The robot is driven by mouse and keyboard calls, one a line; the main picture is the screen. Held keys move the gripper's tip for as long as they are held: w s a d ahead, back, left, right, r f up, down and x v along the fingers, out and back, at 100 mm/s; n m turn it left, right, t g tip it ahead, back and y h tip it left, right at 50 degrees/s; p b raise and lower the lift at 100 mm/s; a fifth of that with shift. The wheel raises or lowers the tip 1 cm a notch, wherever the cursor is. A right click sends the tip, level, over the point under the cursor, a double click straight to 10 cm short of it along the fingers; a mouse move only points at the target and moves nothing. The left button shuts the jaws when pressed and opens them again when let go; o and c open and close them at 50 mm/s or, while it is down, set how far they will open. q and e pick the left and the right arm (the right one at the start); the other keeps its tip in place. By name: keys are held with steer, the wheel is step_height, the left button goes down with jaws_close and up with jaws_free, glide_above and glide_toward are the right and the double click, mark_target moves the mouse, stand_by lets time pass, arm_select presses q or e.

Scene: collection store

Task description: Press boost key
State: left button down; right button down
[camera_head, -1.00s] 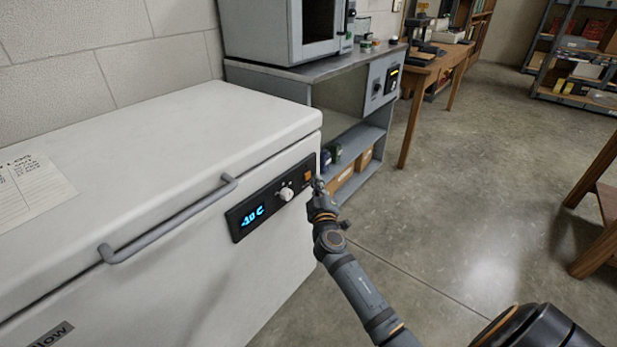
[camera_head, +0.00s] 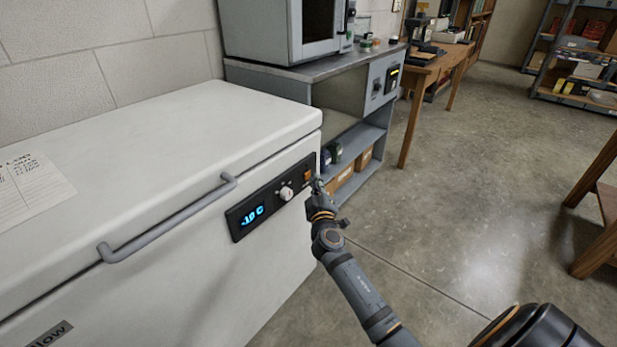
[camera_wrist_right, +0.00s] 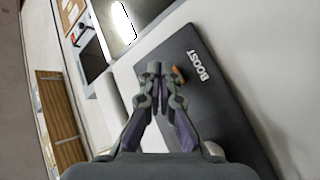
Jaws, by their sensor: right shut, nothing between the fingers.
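The white chest freezer (camera_head: 170,130) has a black control panel (camera_head: 270,204) on its front. The panel carries a blue display (camera_head: 252,215), a white knob (camera_head: 286,193) and an orange key (camera_head: 308,174) at its right end. In the right wrist view the word BOOST (camera_wrist_right: 198,66) is printed on the panel, and a bit of the orange key (camera_wrist_right: 178,74) shows beside my fingertips. My right gripper (camera_head: 317,184) is shut and empty, close to the key; it also shows in the right wrist view (camera_wrist_right: 163,78). I cannot tell whether it touches the key. My left gripper is not in view.
A handle bar (camera_head: 170,217) sticks out from the freezer front. A grey bench (camera_head: 345,65) with shelves stands beyond the freezer, and a wooden table (camera_head: 437,62) behind it.

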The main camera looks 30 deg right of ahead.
steer(key=shift+w+a, duration=0.1)
steer(key=shift+w, duration=0.1)
steer(key=shift+w+a, duration=0.15)
steer(key=shift+w, duration=0.25)
stand_by(0.7)
steer(key=shift+s, duration=0.1)
steer(key=shift+s+d, duration=0.3)
steer(key=shift+s, duration=0.4)
steer(key=shift+s+d+b, duration=0.1)
steer(key=shift+s+d, duration=0.25)
steer(key=shift+s, duration=0.45)
steer(key=shift+s+d+b, duration=0.15)
steer(key=shift+s+d, duration=0.15)
steer(key=shift+s, duration=0.45)
steer(key=shift+s+d+b, duration=0.1)
steer(key=shift+s+d, duration=0.25)
steer(key=shift+s, duration=0.45)
